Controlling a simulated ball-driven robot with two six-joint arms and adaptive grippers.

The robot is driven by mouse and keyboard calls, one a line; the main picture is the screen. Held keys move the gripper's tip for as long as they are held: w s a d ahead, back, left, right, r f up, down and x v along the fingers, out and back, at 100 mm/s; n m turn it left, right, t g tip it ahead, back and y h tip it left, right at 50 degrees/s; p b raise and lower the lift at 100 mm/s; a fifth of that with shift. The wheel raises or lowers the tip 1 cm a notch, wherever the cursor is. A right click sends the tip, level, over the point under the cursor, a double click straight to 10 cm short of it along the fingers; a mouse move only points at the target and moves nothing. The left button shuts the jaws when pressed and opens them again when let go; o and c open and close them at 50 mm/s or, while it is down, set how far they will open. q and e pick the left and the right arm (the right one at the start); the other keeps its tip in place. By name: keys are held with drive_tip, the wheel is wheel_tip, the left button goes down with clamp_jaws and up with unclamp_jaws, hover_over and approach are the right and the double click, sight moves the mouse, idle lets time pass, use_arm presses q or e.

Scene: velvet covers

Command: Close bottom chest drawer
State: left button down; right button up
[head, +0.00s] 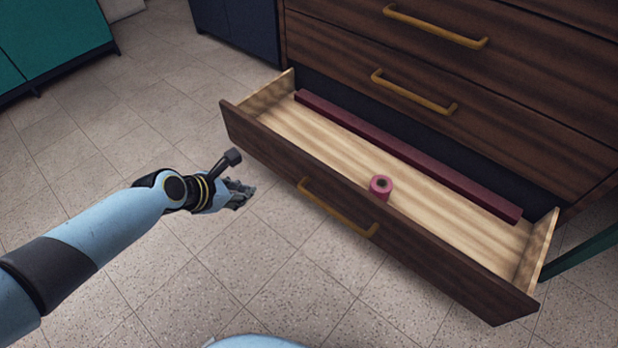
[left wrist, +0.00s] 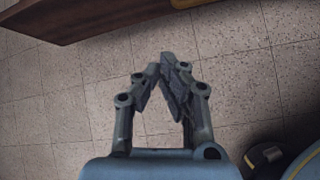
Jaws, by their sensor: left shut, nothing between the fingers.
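The bottom chest drawer (head: 290,120) is pulled well out of the dark wooden chest (head: 520,90). Its brown front has a brass handle (head: 338,208). Inside lie a long dark red bar (head: 400,150) along the back and a small pink roll (head: 380,187) near the front. My left gripper (head: 243,190) is shut and empty, in front of the drawer's left part and apart from it. In the left wrist view the gripper's fingertips (left wrist: 165,72) meet above the floor, and the drawer front (left wrist: 85,22) shows at the top left. My right gripper is not in view.
The two upper drawers with brass handles (head: 435,27) (head: 413,92) look shut. A teal cabinet (head: 55,35) stands at the far left, a dark blue one (head: 240,30) beside the chest. A green bar (head: 580,252) is at the right. The tiled floor (head: 130,130) in front is clear.

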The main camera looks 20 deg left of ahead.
use_arm(q)
drive_tip(key=w+d+r+n+b, duration=0.1)
drive_tip(key=w+n+b, duration=0.1)
drive_tip(key=w+n, duration=0.15)
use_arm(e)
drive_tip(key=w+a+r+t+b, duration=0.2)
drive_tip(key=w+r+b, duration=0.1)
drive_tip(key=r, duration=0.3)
use_arm(q)
drive_tip(key=b, duration=0.5)
approach(299, 162)
drive_tip(key=shift+t+h, duration=0.4)
drive_tip(key=shift+w+d+f, duration=0.1)
drive_tip(key=shift+w+f, duration=0.4)
drive_tip(key=shift+f, duration=0.3)
drive_tip(key=shift+w+d+f, duration=0.15)
drive_tip(key=shift+w+f, duration=0.35)
drive_tip(key=shift+f, duration=0.3)
drive_tip(key=shift+w+d+f, duration=0.1)
drive_tip(key=shift+w+f, duration=0.4)
drive_tip(key=shift+f, duration=0.3)
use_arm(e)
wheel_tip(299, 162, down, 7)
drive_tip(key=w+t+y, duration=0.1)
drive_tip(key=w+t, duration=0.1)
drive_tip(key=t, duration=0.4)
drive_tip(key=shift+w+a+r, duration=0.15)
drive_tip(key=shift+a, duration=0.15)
